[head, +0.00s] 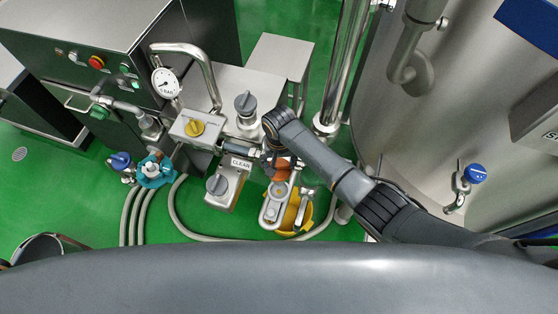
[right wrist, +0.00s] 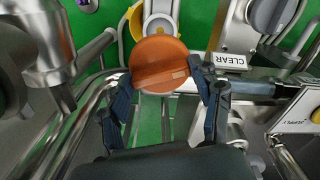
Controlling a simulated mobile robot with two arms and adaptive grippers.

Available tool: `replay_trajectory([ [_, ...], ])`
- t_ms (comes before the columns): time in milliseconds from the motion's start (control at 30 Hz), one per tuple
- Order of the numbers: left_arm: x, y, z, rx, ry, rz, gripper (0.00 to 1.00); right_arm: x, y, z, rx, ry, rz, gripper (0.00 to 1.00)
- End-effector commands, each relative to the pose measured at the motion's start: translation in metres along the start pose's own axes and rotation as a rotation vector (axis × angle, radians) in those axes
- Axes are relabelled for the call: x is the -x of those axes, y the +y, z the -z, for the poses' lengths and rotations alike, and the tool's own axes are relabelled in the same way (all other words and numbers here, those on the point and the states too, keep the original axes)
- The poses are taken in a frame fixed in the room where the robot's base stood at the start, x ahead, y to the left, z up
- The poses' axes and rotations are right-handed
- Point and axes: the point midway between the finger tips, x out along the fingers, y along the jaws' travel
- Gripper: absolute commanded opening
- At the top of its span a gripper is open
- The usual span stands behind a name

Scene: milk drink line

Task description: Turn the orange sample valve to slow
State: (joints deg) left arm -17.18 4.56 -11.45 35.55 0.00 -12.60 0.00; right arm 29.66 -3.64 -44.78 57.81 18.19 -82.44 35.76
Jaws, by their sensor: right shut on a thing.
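The orange sample valve knob (head: 281,174) sits on the metal pipework in the middle of the head view, right of the CLEAR label. In the right wrist view the round orange knob (right wrist: 158,60) shows large, with a small pale mark near its right edge. My right gripper (right wrist: 160,74) has one dark finger on each side of the knob and is shut on it. In the head view my right gripper (head: 277,160) is mostly hidden behind my own wrist and arm. No slow marking can be read. My left gripper is not in view.
A yellow knob (head: 194,128) and grey knobs (head: 246,103) (head: 217,185) stand close by on the left. A pressure gauge (head: 166,83) and bent pipe rise behind. A yellow round part (head: 292,214) lies below. A steel tank (head: 450,90) fills the right side.

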Motion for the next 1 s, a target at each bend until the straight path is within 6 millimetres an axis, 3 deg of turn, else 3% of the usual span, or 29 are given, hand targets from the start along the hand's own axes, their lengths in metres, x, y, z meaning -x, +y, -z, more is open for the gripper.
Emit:
replay_trajectory([
  [300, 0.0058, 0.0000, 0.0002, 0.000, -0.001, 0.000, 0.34, 0.0002, 0.0000, -0.0003, 0.126, -0.001, 0.000, 0.32],
  [800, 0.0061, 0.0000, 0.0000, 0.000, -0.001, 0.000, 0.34, -0.0005, 0.0000, -0.0003, 0.148, -0.001, 0.000, 0.32],
  [833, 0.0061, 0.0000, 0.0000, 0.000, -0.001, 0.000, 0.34, -0.0005, 0.0000, -0.0003, 0.147, -0.001, 0.000, 0.68],
  [933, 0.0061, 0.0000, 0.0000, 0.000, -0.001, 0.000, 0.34, -0.0004, 0.0000, -0.0002, 0.147, -0.001, 0.000, 0.87],
  [1000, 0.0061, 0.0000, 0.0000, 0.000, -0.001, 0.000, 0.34, -0.0004, 0.0000, -0.0002, 0.147, 0.000, 0.000, 0.87],
])
